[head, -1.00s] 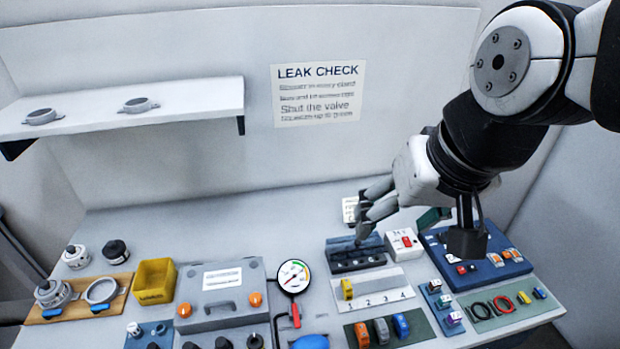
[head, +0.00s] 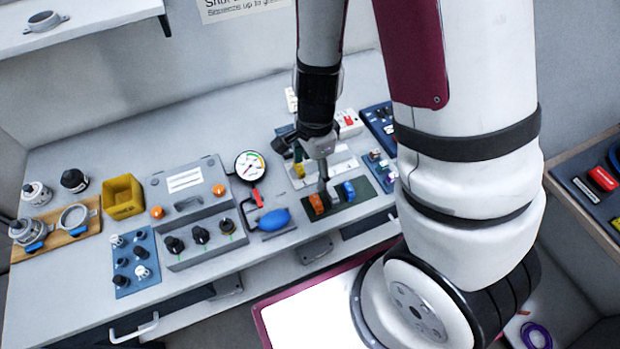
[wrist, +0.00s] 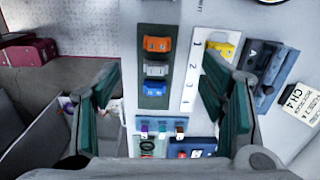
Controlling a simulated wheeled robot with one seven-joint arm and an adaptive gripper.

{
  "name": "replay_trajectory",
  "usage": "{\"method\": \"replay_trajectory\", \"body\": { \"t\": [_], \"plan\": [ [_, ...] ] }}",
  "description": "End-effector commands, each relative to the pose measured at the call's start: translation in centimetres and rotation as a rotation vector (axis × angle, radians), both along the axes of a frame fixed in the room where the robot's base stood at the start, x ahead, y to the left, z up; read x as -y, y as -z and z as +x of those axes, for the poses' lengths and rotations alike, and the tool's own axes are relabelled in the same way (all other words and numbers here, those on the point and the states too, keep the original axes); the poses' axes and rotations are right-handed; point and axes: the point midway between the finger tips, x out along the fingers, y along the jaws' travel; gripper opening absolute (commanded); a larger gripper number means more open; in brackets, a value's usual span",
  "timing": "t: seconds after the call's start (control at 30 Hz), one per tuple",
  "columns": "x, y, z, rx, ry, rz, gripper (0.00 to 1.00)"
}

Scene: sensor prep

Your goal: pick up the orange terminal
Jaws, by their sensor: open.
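The orange terminal (head: 316,204) sits on the dark green mat (head: 366,187) near the bench's front edge, at the mat's left end. In the wrist view the orange terminal (wrist: 157,44) is at the mat's far end, with a grey terminal (wrist: 156,69) and a blue terminal (wrist: 154,90) in a row below it. My gripper (head: 325,187) is above the mat, just right of the orange terminal. It mostly hides the grey one in the head view; the blue one (head: 348,191) shows beside it. In the wrist view my gripper (wrist: 160,80) is open and empty, fingers spread either side of the row.
A numbered white strip (wrist: 196,70) with a yellow terminal (wrist: 220,45) lies beside the mat. A blue bulb (head: 273,219) and a gauge (head: 250,166) are left of the orange terminal. My arm covers the right part of the head view.

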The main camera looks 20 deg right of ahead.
Motion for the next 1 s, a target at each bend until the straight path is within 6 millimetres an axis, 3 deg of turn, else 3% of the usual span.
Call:
{"method": "replay_trajectory", "body": {
  "t": [0.27,0.7,1.0],
  "plan": [
    [0.7,2.4,-0.7,-0.024,0.069,-0.026,0.65],
    [0.7,8.4,-0.7,-0.024,0.066,-0.024,0.65],
    [0.6,10.1,-0.6,-0.02,0.065,-0.024,0.65]
  ]
}}
